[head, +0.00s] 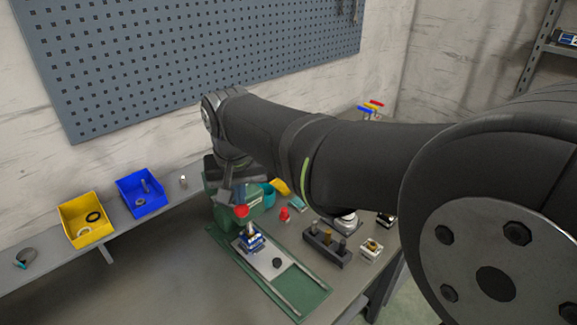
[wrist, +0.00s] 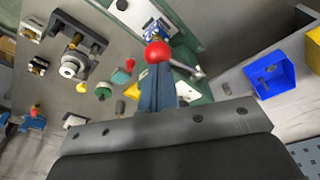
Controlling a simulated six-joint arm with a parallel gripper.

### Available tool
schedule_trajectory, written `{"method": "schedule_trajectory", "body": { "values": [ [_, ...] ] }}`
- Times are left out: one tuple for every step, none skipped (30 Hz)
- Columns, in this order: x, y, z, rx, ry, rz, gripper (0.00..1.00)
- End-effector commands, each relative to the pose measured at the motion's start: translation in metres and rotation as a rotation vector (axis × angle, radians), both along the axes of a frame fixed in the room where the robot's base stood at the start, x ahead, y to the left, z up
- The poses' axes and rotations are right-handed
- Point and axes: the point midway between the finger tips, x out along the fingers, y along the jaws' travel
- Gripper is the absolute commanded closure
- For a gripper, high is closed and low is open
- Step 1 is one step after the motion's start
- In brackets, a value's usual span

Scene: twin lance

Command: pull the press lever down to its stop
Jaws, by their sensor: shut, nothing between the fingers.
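The green press (head: 247,196) stands on the bench, partly hidden behind my arm. The red ball knob of its lever (head: 241,211) shows at the front of the press, just below my gripper (head: 233,196). In the wrist view the red knob (wrist: 157,53) lies right at the tips of my gripper (wrist: 157,78), with a metal rod running from it to the right. My blue-grey fingers are shut with nothing between them. I cannot tell whether they touch the knob. A blue part (head: 251,240) sits on the press's green base plate (head: 312,297) below the knob.
A yellow bin (head: 84,227) and a blue bin (head: 143,203) stand to the left. A dark block with pegs (head: 326,246), a red-topped piece (head: 285,214) and other small parts are to the right. A pegboard (head: 200,50) hangs behind.

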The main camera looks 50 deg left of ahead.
Motion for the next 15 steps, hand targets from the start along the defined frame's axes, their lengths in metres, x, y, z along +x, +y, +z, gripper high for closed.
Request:
{"method": "schedule_trajectory", "body": {
  "values": [
    [0.0, -0.0012, -0.0021, -0.001, 0.001, 0.0, 1.0],
    [0.0, -0.0018, -0.0034, -0.001, 0.001, 0.0, 1.0],
    [0.0001, -0.0025, -0.005, -0.001, 0.001, 0.0, 1.0],
    [0.0, -0.0029, -0.0061, -0.001, 0.001, 0.0, 1.0],
    [0.0001, -0.0033, -0.0069, -0.001, 0.001, 0.0, 1.0],
    [0.0, -0.0035, -0.0076, 0.0, 0.0, 0.0, 1.0],
    [0.0001, -0.0036, -0.0078, 0.0, 0.0, 0.0, 1.0],
    [0.0001, -0.0036, -0.0079, 0.0, 0.0, 0.0, 1.0],
    [0.0001, -0.0035, -0.0079, 0.0, 0.0, 0.0, 1.0],
    [0.0001, -0.0036, -0.0078, 0.0, 0.0, 0.0, 1.0],
    [0.0001, -0.0036, -0.0078, 0.0, 0.0, 0.0, 1.0],
    [0.0, -0.0035, -0.0078, 0.0, 0.0, 0.0, 1.0],
    [0.0, -0.0035, -0.0078, 0.0, 0.0, 0.0, 1.0],
    [0.0, -0.0035, -0.0078, 0.0, 0.0, 0.0, 1.0],
    [0.0001, -0.0037, -0.008, 0.0, 0.0, 0.0, 1.0]
  ]
}}
